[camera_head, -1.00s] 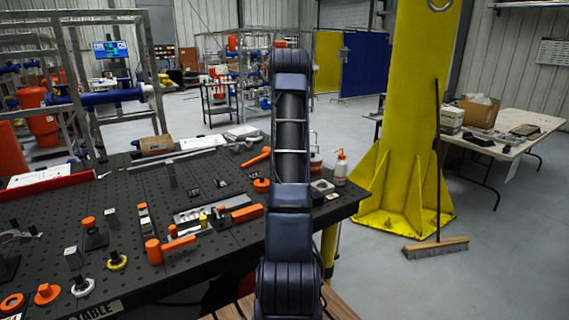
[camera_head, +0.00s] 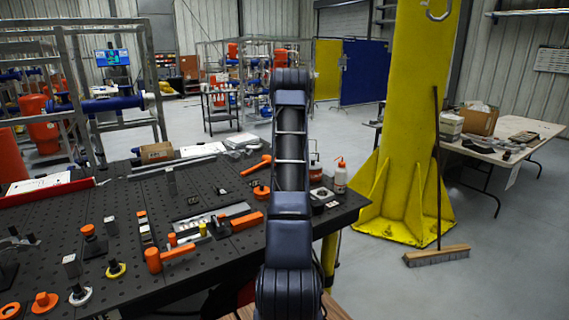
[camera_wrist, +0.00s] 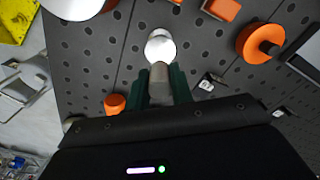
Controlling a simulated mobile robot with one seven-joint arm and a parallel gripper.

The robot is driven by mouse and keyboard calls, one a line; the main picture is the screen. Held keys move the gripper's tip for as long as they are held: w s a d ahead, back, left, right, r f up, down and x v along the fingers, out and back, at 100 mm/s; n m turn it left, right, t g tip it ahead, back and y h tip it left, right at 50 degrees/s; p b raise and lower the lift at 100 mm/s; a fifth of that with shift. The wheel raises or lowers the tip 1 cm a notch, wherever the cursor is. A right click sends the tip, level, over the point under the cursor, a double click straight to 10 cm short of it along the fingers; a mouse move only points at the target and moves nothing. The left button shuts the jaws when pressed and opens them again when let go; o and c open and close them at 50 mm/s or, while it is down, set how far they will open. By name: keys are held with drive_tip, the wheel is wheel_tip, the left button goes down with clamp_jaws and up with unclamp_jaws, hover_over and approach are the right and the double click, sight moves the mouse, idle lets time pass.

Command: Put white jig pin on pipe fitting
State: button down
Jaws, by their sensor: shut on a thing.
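My gripper (camera_wrist: 160,88) is shut on a slim grey shaft in the wrist view, over the black perforated table. A white round part (camera_wrist: 160,45) sits at the shaft's far end, and I take the two together as the white jig pin. Whether it touches the table is unclear. In the head view my arm hides the gripper and the pin. An orange round piece with a knob (camera_wrist: 262,42) lies to the right in the wrist view. I cannot tell which piece is the pipe fitting.
The black table (camera_head: 150,205) is crowded at left with a white ring (camera_head: 80,295), a yellow ring (camera_head: 115,268) and orange pieces (camera_head: 45,302). A white bottle (camera_head: 340,178) stands near its right edge. A yellow column (camera_head: 412,120) and a broom (camera_head: 437,255) are beyond on the right.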

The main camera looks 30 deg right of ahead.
drive_tip(key=shift+f, duration=2)
drive_tip(key=c, duration=1.2)
unclamp_jaws()
drive_tip(key=shift+f, duration=0.1)
